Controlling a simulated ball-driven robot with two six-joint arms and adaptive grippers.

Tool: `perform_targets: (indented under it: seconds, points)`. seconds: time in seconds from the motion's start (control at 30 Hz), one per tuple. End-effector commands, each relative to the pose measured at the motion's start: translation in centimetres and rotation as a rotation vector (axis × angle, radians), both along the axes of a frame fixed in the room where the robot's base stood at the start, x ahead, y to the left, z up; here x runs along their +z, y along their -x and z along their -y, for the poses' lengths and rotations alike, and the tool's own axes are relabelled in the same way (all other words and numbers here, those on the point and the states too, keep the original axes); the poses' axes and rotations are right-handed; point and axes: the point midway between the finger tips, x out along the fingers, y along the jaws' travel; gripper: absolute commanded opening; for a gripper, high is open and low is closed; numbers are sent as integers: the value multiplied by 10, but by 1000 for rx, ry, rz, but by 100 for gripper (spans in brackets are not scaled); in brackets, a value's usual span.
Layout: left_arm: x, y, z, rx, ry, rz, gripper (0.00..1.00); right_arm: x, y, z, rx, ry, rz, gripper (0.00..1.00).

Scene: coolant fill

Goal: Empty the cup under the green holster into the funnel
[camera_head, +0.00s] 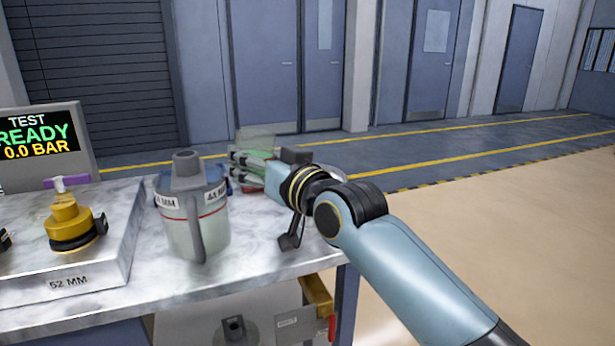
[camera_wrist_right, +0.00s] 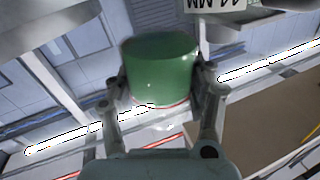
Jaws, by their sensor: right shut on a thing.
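My right gripper (camera_head: 250,165) is shut on a cup (camera_wrist_right: 160,65) that looks green, with a thin red line near one end. In the right wrist view the cup sits between both fingers. In the head view only a pale, see-through greenish part of it (camera_head: 256,141) shows above the fingers, behind the jug and over the bench's far side. The arm hides part of the grip. I cannot make out the funnel or the green holster in either view. My left gripper is out of view.
A translucent jug with a blue-grey top (camera_head: 196,225) stands close to the left of my right gripper. A screen (camera_head: 38,140) reads READY. The marble bench (camera_head: 255,255) is bare in front of my wrist.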

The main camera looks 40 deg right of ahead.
Motion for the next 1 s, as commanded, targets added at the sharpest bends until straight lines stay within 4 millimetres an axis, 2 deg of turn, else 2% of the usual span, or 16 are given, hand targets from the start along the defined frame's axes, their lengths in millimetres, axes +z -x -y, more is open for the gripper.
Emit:
perform_targets:
  seconds: [1.0]
  points:
    - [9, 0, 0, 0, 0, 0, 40, 7, -1, 9, 0, -136, -8, 17]
